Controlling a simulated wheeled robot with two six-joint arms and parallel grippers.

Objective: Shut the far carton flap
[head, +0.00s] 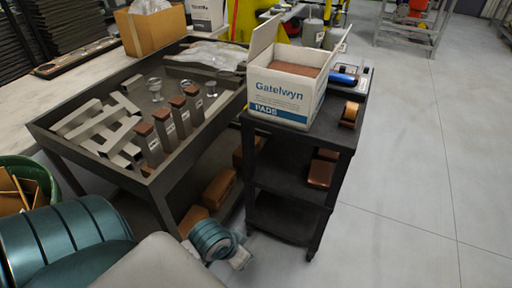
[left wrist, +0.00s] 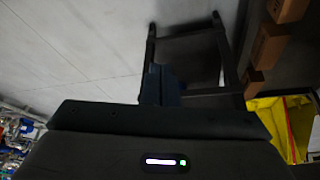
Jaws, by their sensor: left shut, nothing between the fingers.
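The white and blue carton (head: 281,97), marked "Gatelwyn PADS", stands on top of a black cart (head: 340,130). Its top is open, and brown contents (head: 297,69) show inside. One flap (head: 264,36) stands up at the back left, and another flap (head: 339,47) stands up and leans outward at the right. My left arm is low at the bottom left in the head view, beside the cart and well below the carton. My left gripper (left wrist: 161,85) is shut and empty in the left wrist view. The carton is not seen there. My right gripper is not in view.
A blue item (head: 345,78) and a copper-coloured roll (head: 350,113) lie beside the carton. A dark bench tray (head: 75,165) with metal bars and brown-topped posts adjoins the cart at left. Open floor (head: 425,150) lies to the right.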

